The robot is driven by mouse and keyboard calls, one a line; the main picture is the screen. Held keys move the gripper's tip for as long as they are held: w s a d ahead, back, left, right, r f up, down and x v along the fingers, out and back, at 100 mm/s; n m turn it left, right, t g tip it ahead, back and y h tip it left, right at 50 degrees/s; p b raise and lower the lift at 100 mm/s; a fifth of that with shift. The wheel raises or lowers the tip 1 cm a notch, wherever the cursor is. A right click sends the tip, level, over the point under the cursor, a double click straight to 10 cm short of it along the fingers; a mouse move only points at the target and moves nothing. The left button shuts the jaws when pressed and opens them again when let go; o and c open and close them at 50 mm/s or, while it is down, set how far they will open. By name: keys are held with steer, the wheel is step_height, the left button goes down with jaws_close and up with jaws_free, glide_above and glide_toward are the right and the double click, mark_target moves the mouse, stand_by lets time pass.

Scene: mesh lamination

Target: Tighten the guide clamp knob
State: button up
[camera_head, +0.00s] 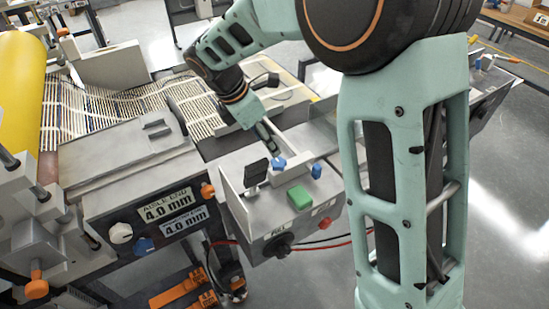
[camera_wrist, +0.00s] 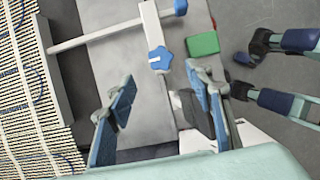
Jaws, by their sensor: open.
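A blue star-shaped knob (camera_wrist: 159,58) sits on a pale bar in the wrist view, just beyond and between my fingertips. In the head view a blue knob (camera_head: 279,163) shows beside the tip of my gripper (camera_head: 268,137). My gripper also shows in the wrist view (camera_wrist: 160,74), with its two blue-padded fingers spread apart and nothing between them. I see no contact with the knob. A second blue knob (camera_wrist: 180,7) is at the top of the wrist view, and it also shows in the head view (camera_head: 316,170).
A grey control box with a green button (camera_head: 300,197) and red button (camera_head: 325,223) stands close to the gripper. Striped mesh (camera_head: 100,110) runs from a yellow roll (camera_head: 22,85). A thin rod (camera_wrist: 95,37) crosses the grey plate in the wrist view.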

mark_target(277, 162)
steer(key=x, duration=0.9)
steer(key=shift+s+a+f, duration=0.15)
steer(key=shift+a+f, duration=0.1)
steer(key=shift+f, duration=0.1)
steer(key=shift+c, duration=0.3)
steer(key=c, duration=1.1)
